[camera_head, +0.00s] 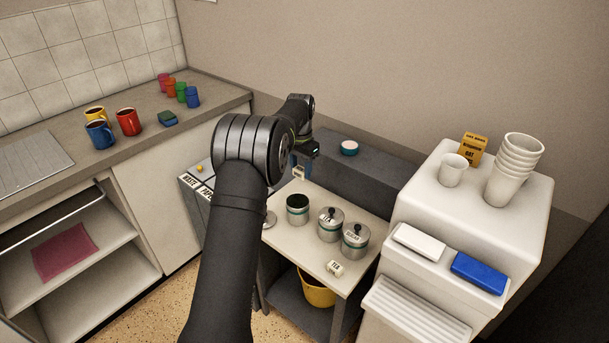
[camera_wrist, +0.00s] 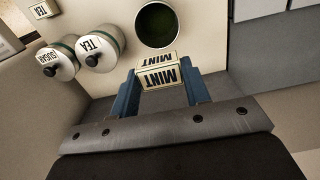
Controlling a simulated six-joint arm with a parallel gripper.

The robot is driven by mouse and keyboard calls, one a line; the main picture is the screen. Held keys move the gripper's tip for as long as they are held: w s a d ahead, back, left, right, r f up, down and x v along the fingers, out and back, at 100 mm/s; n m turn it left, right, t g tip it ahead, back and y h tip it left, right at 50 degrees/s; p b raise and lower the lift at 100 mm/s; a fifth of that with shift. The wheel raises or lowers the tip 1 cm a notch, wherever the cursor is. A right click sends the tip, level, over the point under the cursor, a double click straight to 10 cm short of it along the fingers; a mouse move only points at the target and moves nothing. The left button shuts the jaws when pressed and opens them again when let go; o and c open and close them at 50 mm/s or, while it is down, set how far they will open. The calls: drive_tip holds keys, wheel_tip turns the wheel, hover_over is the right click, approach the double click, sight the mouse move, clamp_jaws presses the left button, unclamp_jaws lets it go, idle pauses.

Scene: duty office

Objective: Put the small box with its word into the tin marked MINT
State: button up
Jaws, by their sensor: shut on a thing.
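My gripper (camera_wrist: 159,82) is shut on a small cream box (camera_wrist: 160,77) with the word MINT, held between its blue fingers in the wrist view. In the head view my gripper (camera_head: 301,163) holds the box (camera_head: 299,173) above and behind an open tin (camera_head: 298,213). The tin has a dark inside and a teal band; no word on it is readable. Its round mouth (camera_wrist: 158,25) shows just beyond the box in the wrist view, apart from it.
Closed tins marked TEA (camera_head: 330,227) and SUGAR (camera_head: 355,243) stand right of the open tin. A small TEA box (camera_head: 335,268) lies at the table's front. A round lid (camera_head: 270,219) lies left of the open tin. A grey ledge (camera_head: 375,172) runs behind the table.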

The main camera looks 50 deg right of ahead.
sight(301, 177)
drive_tip(key=shift+f, duration=2.85)
drive_tip(key=o, duration=1)
drive_tip(key=shift+o, duration=0.2)
drive_tip(key=shift+r, duration=0.1)
wheel_tip(301, 177, up, 17)
drive_tip(key=shift+f, duration=7.9)
